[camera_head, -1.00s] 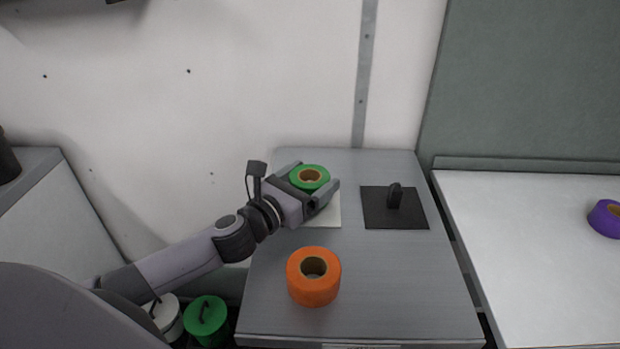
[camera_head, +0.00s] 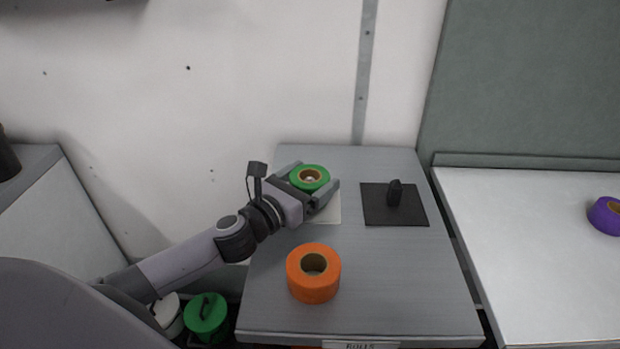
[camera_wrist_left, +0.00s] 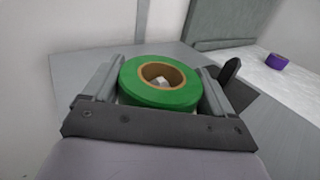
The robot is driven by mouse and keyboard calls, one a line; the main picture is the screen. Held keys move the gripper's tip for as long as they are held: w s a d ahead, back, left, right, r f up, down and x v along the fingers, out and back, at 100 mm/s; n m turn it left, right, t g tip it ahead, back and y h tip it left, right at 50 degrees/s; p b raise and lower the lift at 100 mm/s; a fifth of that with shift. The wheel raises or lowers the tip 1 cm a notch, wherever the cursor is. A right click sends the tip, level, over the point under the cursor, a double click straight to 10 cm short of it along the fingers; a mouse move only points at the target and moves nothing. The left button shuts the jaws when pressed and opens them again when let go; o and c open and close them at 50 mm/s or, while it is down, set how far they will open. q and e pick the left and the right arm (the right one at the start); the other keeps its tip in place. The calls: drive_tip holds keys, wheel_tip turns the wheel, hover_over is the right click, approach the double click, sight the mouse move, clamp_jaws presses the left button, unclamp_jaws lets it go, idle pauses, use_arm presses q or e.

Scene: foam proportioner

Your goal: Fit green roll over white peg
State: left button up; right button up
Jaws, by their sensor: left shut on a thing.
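My left gripper (camera_head: 311,183) is shut on the green roll (camera_head: 312,171), with one finger on each side of it. The roll is upright with its hole facing up, over the white base plate (camera_head: 332,211). The roll also shows between the fingers in the left wrist view (camera_wrist_left: 150,97). The tip of the white peg (camera_wrist_left: 161,82) shows inside the roll's brown core, and a pale spot shows there in the head view. The rest of the peg is hidden, and I cannot tell how far down the roll sits. My right gripper is not in view.
An orange roll (camera_head: 313,284) stands near the front of the grey table (camera_head: 400,290). A black plate with a black peg (camera_head: 394,194) lies to the right of the gripper. A purple roll (camera_head: 606,216) is on the right-hand table. The grey table's front right is clear.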

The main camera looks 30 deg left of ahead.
use_arm(q)
drive_tip(key=shift+f, duration=0.2)
drive_tip(key=o, duration=0.8)
drive_tip(key=shift+s, duration=0.1)
drive_tip(key=shift+s+a, duration=0.25)
drive_tip(key=shift+s, duration=1.05)
drive_tip(key=shift+s+a, duration=0.25)
drive_tip(key=shift+s, duration=1)
drive_tip(key=shift+s+a, duration=0.2)
drive_tip(key=shift+s, duration=0.7)
drive_tip(key=shift+s+a, duration=0.15)
drive_tip(key=shift+s, duration=0.8)
drive_tip(key=shift+s+a, duration=0.2)
drive_tip(key=shift+s, duration=0.7)
